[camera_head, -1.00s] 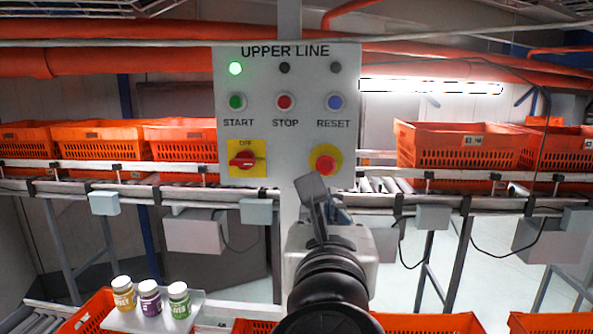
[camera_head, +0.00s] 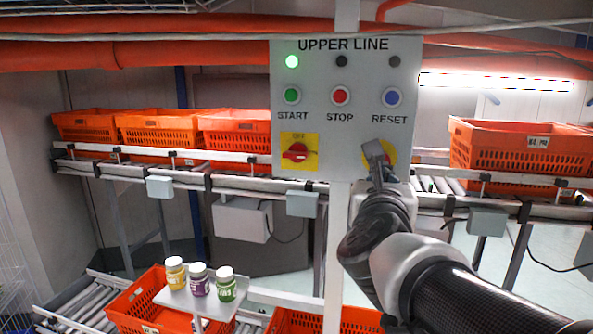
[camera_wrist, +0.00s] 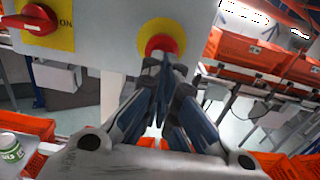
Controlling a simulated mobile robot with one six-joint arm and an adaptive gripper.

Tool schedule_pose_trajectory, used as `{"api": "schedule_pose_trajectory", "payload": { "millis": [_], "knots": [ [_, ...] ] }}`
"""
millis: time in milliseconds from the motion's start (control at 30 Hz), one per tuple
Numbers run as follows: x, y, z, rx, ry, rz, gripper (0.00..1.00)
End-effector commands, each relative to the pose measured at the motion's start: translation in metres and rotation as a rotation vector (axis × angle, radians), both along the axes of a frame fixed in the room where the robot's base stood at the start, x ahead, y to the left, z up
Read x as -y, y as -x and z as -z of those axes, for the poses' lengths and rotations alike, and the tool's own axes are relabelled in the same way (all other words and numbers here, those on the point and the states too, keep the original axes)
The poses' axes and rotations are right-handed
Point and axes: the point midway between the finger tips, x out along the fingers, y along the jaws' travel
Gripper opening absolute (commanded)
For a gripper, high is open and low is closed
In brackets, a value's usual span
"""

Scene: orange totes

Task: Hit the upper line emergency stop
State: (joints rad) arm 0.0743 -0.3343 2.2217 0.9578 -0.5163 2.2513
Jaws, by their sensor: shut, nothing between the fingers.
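The grey UPPER LINE control panel (camera_head: 345,120) stands ahead of me. Its emergency stop, a red mushroom button (camera_wrist: 161,44) on a yellow plate, is at the panel's lower right. In the head view my gripper (camera_head: 375,150) covers most of it, leaving part of the yellow plate (camera_head: 391,151) visible. In the wrist view my shut, empty gripper (camera_wrist: 163,62) points at the button, with its fingertips at the button's lower edge. I cannot tell whether they touch.
A red rotary switch (camera_head: 295,153) on a yellow plate sits left of the emergency stop. START (camera_head: 292,96), STOP (camera_head: 340,96) and RESET (camera_head: 392,96) buttons are above. Orange totes (camera_head: 160,130) stand on the conveyor behind. Three jars (camera_head: 199,280) stand on a small shelf at lower left.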

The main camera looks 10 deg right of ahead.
Motion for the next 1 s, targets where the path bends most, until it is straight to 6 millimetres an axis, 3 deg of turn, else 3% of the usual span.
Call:
{"api": "schedule_pose_trajectory", "payload": {
  "millis": [133,567,800,1000],
  "knots": [
    [0.006,-0.011,-0.001,0.001,0.0,0.001,0.0],
    [0.007,-0.014,0.0,0.001,0.0,0.0,0.0],
    [0.017,-0.032,0.004,0.0,0.0,0.0,0.0],
    [0.018,-0.035,-0.001,0.002,0.0,0.0,0.0]
  ]
}}
